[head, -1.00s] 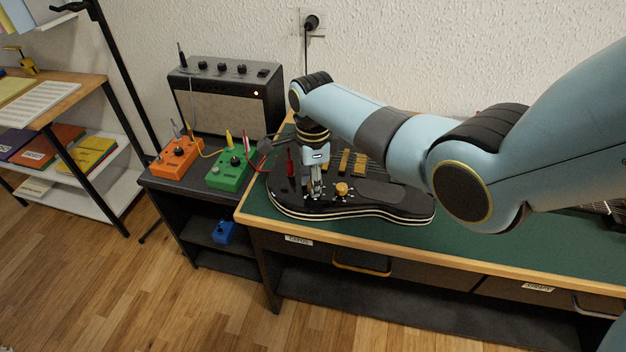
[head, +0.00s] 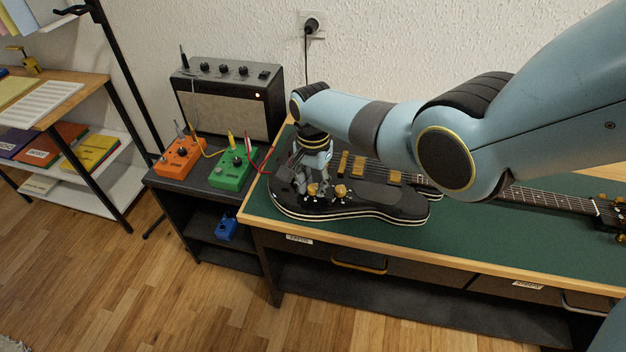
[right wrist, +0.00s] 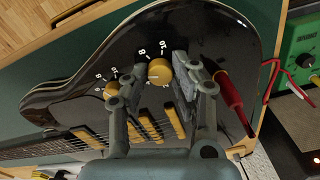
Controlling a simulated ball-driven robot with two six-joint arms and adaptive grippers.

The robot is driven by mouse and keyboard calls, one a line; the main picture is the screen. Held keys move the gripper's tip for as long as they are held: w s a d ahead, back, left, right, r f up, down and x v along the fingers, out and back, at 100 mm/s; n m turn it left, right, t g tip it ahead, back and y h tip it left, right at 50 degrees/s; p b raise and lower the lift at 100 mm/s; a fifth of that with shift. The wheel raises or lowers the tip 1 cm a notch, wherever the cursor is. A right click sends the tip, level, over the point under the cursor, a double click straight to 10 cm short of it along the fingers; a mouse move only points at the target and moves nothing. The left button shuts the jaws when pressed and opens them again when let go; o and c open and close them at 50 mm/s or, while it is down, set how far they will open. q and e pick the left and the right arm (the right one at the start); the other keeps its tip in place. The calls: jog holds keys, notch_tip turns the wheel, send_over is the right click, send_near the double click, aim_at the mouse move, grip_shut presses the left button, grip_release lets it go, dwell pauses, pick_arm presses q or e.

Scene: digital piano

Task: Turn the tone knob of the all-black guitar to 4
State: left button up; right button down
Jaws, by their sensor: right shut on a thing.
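The all-black guitar (head: 385,203) lies on its back on the green bench top, its body to the left and its neck to the right. Two gold knobs sit on its body. My right gripper (head: 316,193) reaches down from above, shut on the gold knob nearer the body's end (head: 312,189). In the right wrist view its fingers stand on both sides of this knob (right wrist: 159,72). White scale figures show around it, including 8 and 10; its exact setting is hard to read. The other gold knob (right wrist: 112,88) sits beside the left finger. My left gripper is not in view.
A red plug (right wrist: 228,92) with its cable stands in the guitar close to my right finger. The gold pickups (head: 358,165) lie behind the knobs. Orange (head: 180,158) and green (head: 231,168) pedals and an amplifier (head: 228,103) stand at left.

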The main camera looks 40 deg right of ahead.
aim_at(313, 187)
jog(key=n+p, duration=0.1)
jog(key=n, duration=0.4)
jog(key=shift+n, duration=0.3)
jog(key=shift+w+n, duration=0.1)
jog(key=shift+n, duration=2.2)
jog(key=c, duration=1.1)
grip_release()
jog(key=shift+o, duration=0.2)
jog(key=shift+r, duration=0.1)
notch_tip(313, 187, up, 12)
